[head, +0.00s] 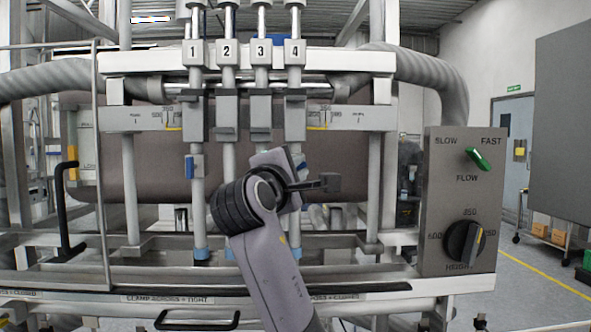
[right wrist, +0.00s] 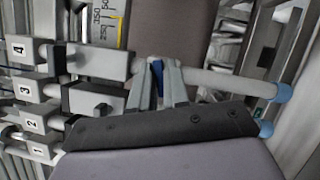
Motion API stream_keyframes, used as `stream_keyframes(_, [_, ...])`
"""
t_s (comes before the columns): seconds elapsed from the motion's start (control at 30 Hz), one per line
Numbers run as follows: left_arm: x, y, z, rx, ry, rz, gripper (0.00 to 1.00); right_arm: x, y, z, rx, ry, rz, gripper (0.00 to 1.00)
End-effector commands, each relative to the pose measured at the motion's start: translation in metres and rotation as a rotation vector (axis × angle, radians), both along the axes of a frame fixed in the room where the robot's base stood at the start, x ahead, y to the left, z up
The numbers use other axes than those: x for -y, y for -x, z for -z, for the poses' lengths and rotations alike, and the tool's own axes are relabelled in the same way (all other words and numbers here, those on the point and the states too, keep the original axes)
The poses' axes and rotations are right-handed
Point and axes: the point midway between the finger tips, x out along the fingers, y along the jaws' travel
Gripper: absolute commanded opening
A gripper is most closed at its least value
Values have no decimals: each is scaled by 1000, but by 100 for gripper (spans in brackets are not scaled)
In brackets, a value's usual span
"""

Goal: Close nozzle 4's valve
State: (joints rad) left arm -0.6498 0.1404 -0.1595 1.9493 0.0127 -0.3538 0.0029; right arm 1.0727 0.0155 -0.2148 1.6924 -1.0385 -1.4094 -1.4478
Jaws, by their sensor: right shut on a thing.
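Nozzle 4 (head: 295,120) is the rightmost of the upright nozzles in the head view. In the right wrist view its tube (right wrist: 225,83) runs sideways, with the number 4 at the left. The blue valve handle of nozzle 4 (right wrist: 157,82) sits between the fingers of my right gripper (right wrist: 162,74), which is shut on it. Its blue also shows in a small patch in the head view (head: 301,163); the rest is hidden, so its exact angle is unclear. In the head view my right gripper (head: 284,172) covers the lower tubes of nozzles 3 and 4. My left gripper is not in view.
Nozzle 1's blue handle (head: 189,166) points down along its tube. Nozzles 2 (head: 227,110) and 3 (head: 261,115) stand close beside nozzle 4. A control panel (head: 460,200) is at the right. A rail (head: 200,283) crosses the front, and a black handle (head: 65,215) is at the left.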

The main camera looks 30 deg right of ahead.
Motion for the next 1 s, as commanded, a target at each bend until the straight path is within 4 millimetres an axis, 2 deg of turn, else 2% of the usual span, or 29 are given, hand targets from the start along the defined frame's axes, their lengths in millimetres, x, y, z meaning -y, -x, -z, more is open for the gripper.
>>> stream_keyframes(0.4, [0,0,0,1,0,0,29,-1,0,0,142,-235,-1,0])
stream_keyframes(1.0, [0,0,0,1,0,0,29,0,0,-1,184,-299,-1,0])
